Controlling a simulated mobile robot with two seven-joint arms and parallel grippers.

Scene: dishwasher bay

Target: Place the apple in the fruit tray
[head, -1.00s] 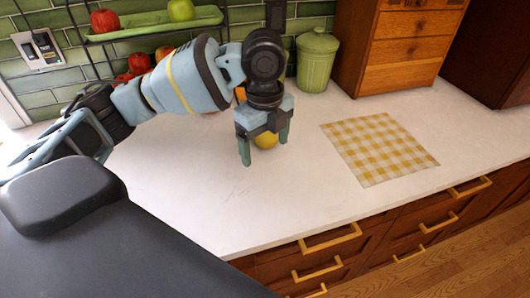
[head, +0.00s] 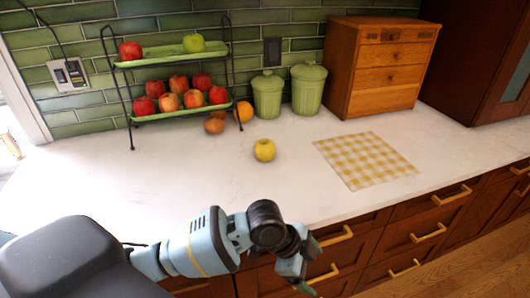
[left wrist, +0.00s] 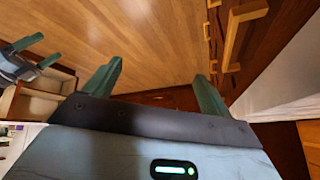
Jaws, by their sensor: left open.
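A yellow apple (head: 264,150) sits alone on the white counter, left of the checkered cloth. The fruit tray is a two-tier black wire stand with green trays; the upper tray (head: 160,56) holds one red and one green apple, and the lower tray (head: 150,116) holds several red apples. My left gripper (head: 303,278) is low at the counter's front edge, apart from the apple. In the left wrist view its fingers (left wrist: 158,75) are spread and empty over the wooden floor. My right gripper (left wrist: 38,52) shows at that view's left edge, fingers apart and empty.
An orange (head: 243,111) and brown round fruits (head: 214,124) lie beside the stand. Two green canisters (head: 308,90) and a wooden drawer box (head: 385,68) stand at the back. A yellow checkered cloth (head: 365,160) lies on the counter. Drawer handles (head: 428,232) stick out below.

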